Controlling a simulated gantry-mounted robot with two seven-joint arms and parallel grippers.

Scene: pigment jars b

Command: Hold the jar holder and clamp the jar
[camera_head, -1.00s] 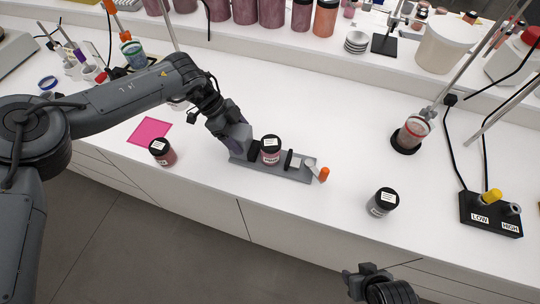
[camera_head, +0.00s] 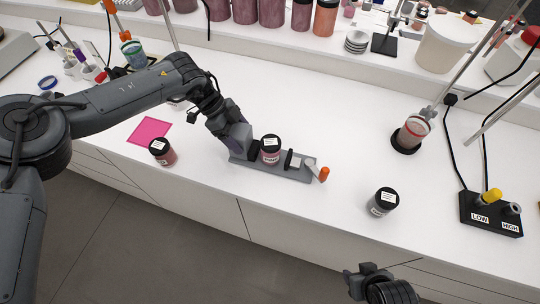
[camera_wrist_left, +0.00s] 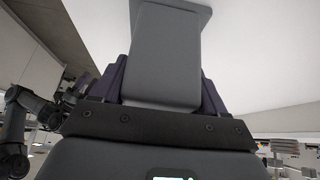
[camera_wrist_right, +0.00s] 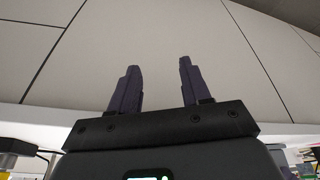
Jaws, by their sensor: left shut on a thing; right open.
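The grey jar holder (camera_head: 290,174) lies on the white counter. A black-lidded jar (camera_head: 270,151) with dark red contents stands upright on it, between a black block at the left and a black jaw plate (camera_head: 289,160). A lever with an orange knob (camera_head: 324,174) is at its right end. My left gripper (camera_head: 242,146) is at the holder's left end. In the left wrist view its fingers are shut on a grey block of the holder (camera_wrist_left: 165,55). My right gripper (camera_head: 366,272) is low in front of the counter; in the right wrist view (camera_wrist_right: 155,85) it is open and empty.
A red jar (camera_head: 162,152) stands by a pink sheet (camera_head: 150,131) at the left. A grey jar (camera_head: 382,202) stands right of the holder. A switch box (camera_head: 491,214) and a stand with a red-ringed vessel (camera_head: 411,134) are farther right.

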